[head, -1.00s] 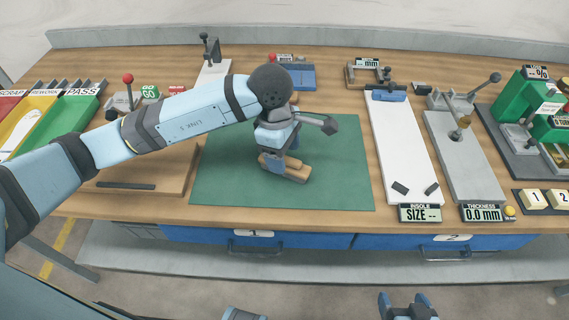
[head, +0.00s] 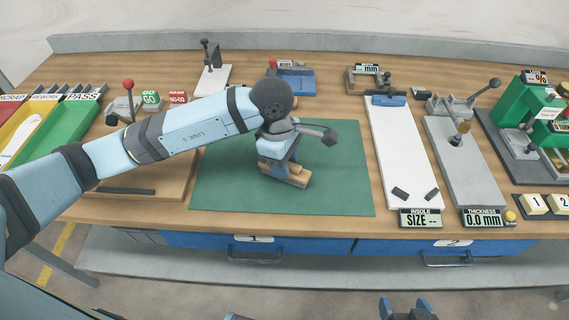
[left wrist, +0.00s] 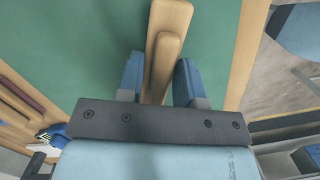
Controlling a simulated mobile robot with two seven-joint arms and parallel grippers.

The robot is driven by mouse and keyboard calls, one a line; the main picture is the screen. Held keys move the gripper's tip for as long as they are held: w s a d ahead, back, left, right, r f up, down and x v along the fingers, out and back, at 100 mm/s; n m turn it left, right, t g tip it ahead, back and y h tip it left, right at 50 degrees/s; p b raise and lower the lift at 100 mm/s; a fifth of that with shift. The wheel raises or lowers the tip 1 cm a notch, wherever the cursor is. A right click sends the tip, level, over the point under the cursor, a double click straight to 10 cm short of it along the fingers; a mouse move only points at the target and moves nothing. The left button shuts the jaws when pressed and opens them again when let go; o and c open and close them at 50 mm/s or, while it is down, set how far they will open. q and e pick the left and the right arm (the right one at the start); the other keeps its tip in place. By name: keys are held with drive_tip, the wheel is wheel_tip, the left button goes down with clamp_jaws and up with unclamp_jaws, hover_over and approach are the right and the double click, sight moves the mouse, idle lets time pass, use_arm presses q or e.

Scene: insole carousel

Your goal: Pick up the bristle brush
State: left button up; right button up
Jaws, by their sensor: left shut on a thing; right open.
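The bristle brush (head: 293,181) shows as a tan wooden body low over the green mat (head: 335,185), near its front middle. My left gripper (head: 278,168) reaches down over it from the left and is shut on it. In the left wrist view, the wooden brush (left wrist: 164,62) runs between the two blue fingers of my left gripper (left wrist: 158,80). I see no bristles, and I cannot tell whether the brush touches the mat. My right gripper (head: 405,310) is open and empty at the bottom edge of the head view, in front of the bench.
A white insole board (head: 400,150) and a grey thickness gauge (head: 465,165) stand right of the mat. A wooden board (head: 165,185) lies to its left, with coloured sorting bins (head: 55,125) beyond. A blue fixture (head: 297,80) stands behind. The right part of the mat is clear.

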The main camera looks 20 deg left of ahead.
use_arm(q)
wheel_tip(320, 180, up, 20)
drive_tip(key=shift+p, duration=0.3)
